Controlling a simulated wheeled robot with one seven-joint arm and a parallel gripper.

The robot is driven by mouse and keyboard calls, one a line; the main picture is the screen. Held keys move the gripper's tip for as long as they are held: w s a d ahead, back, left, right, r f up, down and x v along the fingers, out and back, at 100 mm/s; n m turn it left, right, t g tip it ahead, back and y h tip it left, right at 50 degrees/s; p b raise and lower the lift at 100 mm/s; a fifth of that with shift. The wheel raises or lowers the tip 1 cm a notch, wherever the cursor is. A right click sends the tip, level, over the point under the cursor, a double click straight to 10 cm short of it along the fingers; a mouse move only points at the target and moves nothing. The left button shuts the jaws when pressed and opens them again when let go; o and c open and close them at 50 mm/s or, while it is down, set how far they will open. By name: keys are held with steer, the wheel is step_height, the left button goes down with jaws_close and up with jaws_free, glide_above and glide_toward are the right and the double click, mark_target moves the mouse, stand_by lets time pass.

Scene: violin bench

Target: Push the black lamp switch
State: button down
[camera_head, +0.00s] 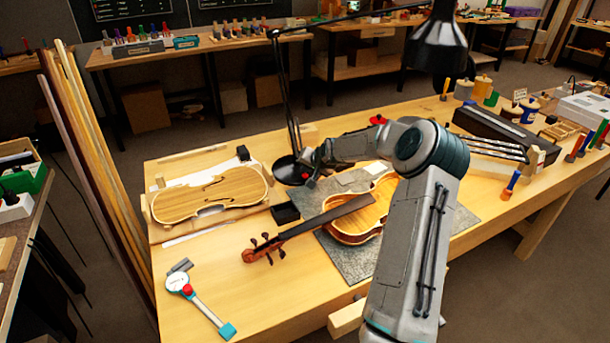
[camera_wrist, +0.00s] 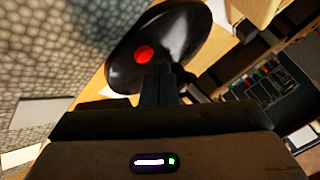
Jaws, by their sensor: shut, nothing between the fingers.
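The black desk lamp stands at the back of the bench, with its round black base (camera_head: 284,172) on the wood and its shade (camera_head: 437,45) hanging at the upper right. In the wrist view the glossy black base (camera_wrist: 190,30) fills the top middle. A round red button (camera_wrist: 144,54) shows on it; I see no separate black switch. My gripper (camera_head: 309,170) is beside the base in the head view and partly hides it. In the wrist view my shut, empty fingers (camera_wrist: 158,70) point at the base, just below the red button. I cannot tell whether they touch it.
A violin (camera_head: 355,222) lies on a grey mat right of the base, close under my arm. A violin top plate (camera_head: 210,195) lies to the left. A small black box (camera_head: 285,212) sits in front of the base. A dial gauge (camera_head: 186,287) lies front left.

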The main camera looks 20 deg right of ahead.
steer(key=shift+f, duration=0.1)
steer(key=shift+f+b, duration=0.35)
steer(key=shift+b, duration=0.05)
stand_by(0.6)
steer(key=shift+r, duration=0.45)
step_height(320, 180, up, 6)
steer(key=p, duration=0.3)
steer(key=shift+p, duration=0.3)
stand_by(0.5)
